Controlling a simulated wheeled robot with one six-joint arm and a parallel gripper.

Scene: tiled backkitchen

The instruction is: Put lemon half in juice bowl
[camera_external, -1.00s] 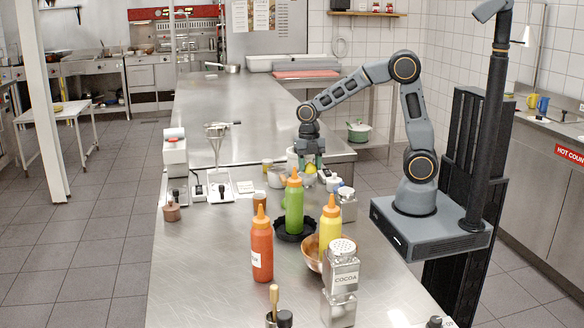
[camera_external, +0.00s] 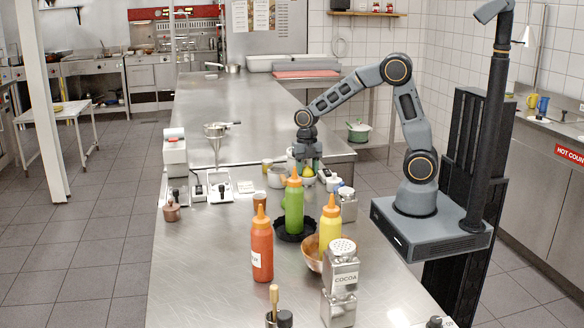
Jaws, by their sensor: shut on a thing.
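My gripper (camera_external: 307,164) points down over the crowded part of the steel counter, behind the green squeeze bottle. It is shut on a small yellow thing, which looks like the lemon half (camera_external: 308,172) and shows just under the fingers. The fingertips and the lemon half's lower side are partly hidden by the bottle tip and nearby items. A pale bowl (camera_external: 278,177) stands just left of the gripper; I cannot tell for sure whether it is the juice bowl. A copper-coloured bowl (camera_external: 312,258) sits nearer the camera, partly hidden by the yellow bottle.
Green (camera_external: 294,208), red (camera_external: 261,250) and yellow (camera_external: 330,226) squeeze bottles stand in front of the gripper. A cocoa shaker (camera_external: 342,280) is nearest the camera. A funnel stand (camera_external: 218,170) is at the left. The counter (camera_external: 205,265) is clear at the front left.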

